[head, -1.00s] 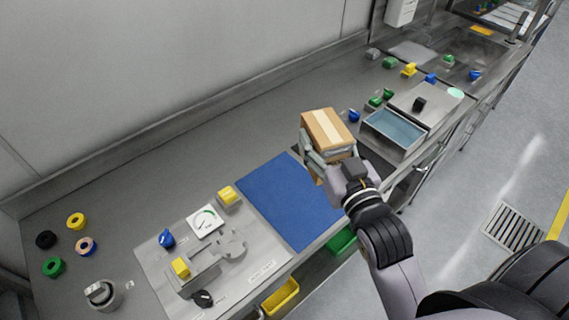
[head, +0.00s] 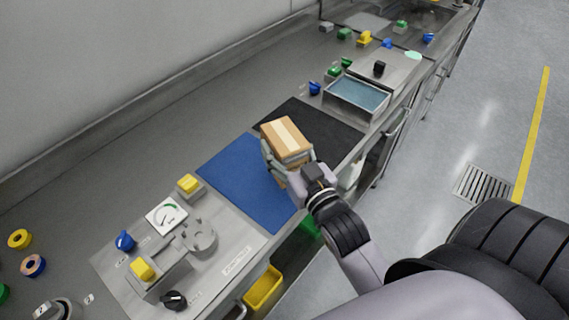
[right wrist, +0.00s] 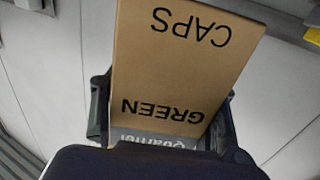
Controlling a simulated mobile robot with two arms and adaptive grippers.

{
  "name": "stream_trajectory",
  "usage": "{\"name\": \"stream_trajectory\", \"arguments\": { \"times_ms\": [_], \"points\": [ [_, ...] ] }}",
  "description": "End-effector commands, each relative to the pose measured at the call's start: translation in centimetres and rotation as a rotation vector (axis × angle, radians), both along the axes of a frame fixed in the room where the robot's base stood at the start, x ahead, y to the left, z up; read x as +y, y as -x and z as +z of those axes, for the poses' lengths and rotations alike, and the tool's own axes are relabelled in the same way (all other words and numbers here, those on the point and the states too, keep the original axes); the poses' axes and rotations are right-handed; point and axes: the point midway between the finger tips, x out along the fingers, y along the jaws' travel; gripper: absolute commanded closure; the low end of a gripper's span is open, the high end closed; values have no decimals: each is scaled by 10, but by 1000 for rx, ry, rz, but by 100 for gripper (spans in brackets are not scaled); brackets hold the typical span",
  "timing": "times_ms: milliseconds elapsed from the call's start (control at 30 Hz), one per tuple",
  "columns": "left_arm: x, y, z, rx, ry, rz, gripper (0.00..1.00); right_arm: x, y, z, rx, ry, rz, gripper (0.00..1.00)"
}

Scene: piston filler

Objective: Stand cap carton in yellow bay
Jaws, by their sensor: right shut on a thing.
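The cap carton (head: 286,139) is a brown box with a pale tape strip along its top. In the right wrist view the carton (right wrist: 180,70) fills the middle and its face reads "GREEN CAPS", upside down. My right gripper (head: 284,165) is shut on the carton, with fingers on both sides, and holds it over the border of the blue mat (head: 238,173) and the black mat (head: 335,135). A yellow bin (head: 264,289) sits below the counter's front edge; whether it is the yellow bay is unclear. My left gripper is not in view.
A control panel with a gauge (head: 166,216), knobs and a yellow button (head: 189,184) lies left of the blue mat. A metal tray with a blue-grey inside (head: 357,94) stands beyond the black mat. A green bin (head: 310,228) shows partly below the counter edge.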

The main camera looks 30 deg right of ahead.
Motion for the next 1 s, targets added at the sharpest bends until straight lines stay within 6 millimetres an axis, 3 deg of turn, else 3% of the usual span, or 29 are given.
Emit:
{"name": "stream_trajectory", "arguments": {
  "times_ms": [333, 767, 800, 1000],
  "points": [
    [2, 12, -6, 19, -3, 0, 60, 0, 0, -42, 0, 1, 0, 78],
    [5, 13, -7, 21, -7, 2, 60, 0, 0, -49, -1, 0, 0, 78],
    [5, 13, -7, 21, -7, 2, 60, 0, 0, -50, 0, 0, 0, 44],
    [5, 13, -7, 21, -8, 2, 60, 0, 0, -49, 0, 1, 0, 31]
  ]
}}
